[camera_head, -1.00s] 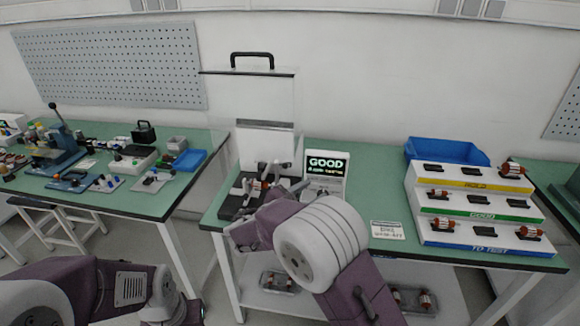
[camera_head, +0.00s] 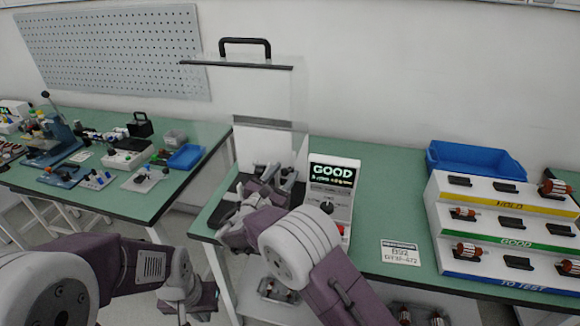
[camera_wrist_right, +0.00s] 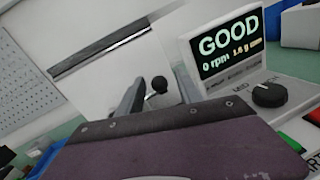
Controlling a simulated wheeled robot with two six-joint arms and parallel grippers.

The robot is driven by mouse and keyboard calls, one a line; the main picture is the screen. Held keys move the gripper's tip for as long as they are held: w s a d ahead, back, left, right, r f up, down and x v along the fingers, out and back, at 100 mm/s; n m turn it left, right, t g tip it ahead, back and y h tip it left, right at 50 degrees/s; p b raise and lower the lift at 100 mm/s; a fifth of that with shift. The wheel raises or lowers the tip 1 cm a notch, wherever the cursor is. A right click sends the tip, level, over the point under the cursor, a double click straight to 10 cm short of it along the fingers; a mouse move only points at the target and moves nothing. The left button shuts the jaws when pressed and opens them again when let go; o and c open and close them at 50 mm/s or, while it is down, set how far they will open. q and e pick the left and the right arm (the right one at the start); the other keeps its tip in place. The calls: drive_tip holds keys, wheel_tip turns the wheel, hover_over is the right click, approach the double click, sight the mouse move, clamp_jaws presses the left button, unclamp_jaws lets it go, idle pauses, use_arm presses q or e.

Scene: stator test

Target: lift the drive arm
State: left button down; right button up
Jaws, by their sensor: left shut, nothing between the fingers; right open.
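The balancing machine with its lit GOOD display (camera_head: 333,172) stands on the near green bench; the display also shows in the right wrist view (camera_wrist_right: 228,45), reading 0 rpm. My left gripper (camera_head: 190,306) is shut and empty, low in front of the benches.
A clear guard with a black handle (camera_head: 245,46) stands raised behind the machine. To the right are a label card (camera_head: 401,253), a blue bin (camera_head: 475,160) and a stepped rack (camera_head: 500,222) with rotors.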

drive_tip(key=shift+x, duration=1.75)
clamp_jaws()
